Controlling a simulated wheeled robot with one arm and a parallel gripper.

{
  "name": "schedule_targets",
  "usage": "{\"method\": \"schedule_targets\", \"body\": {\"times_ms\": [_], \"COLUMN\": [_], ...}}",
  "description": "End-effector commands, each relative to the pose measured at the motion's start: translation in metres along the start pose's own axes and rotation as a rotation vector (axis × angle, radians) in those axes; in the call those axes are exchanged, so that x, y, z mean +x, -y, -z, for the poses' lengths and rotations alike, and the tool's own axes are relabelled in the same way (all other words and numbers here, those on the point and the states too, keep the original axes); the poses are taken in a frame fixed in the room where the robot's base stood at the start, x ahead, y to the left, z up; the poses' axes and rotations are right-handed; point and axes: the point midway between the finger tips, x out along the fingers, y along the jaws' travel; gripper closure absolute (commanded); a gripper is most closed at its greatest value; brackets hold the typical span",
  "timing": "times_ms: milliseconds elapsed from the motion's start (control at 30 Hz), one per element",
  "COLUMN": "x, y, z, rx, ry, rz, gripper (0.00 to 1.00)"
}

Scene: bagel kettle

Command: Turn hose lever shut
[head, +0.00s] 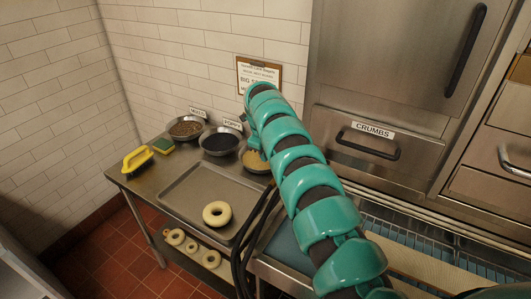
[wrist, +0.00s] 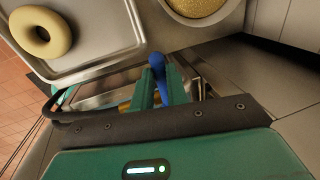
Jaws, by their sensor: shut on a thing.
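In the wrist view, my gripper (wrist: 160,80) has its two teal fingers closed around a blue lever (wrist: 157,60). The rounded end of the lever sticks out past the fingertips. A dark hose (wrist: 52,105) curves at the left, and brass-coloured parts show beside and under the fingers. In the head view, black hoses (head: 243,240) run down at the front of the table, right of the tray. My arm hides the lever and most of my gripper there.
A metal tray (head: 188,200) with one bagel (head: 216,214) lies on the steel table left of my arm. Bowls of toppings (head: 220,141) stand behind it. A drawer labelled CRUMBS (head: 330,155) is at the right.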

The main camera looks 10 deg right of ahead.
Motion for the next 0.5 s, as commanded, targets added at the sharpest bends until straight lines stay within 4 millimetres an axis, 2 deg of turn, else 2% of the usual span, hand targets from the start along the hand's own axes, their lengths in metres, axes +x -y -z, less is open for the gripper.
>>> {"method": "schedule_targets", "body": {"times_ms": [67, 100, 200, 500], "x": [0.0012, 0.0012, 0.001, 0.0003], "y": [-0.0007, -0.0006, -0.0005, -0.0002], "z": [0.001, 0.001, 0.001, 0.0006], "rx": [0.001, 0.001, 0.001, 0.0], "ry": [-0.003, -0.003, -0.003, -0.002], "rz": [-0.003, -0.003, -0.002, -0.001], "gripper": [1.0, 0.83, 0.63, 0.63]}}
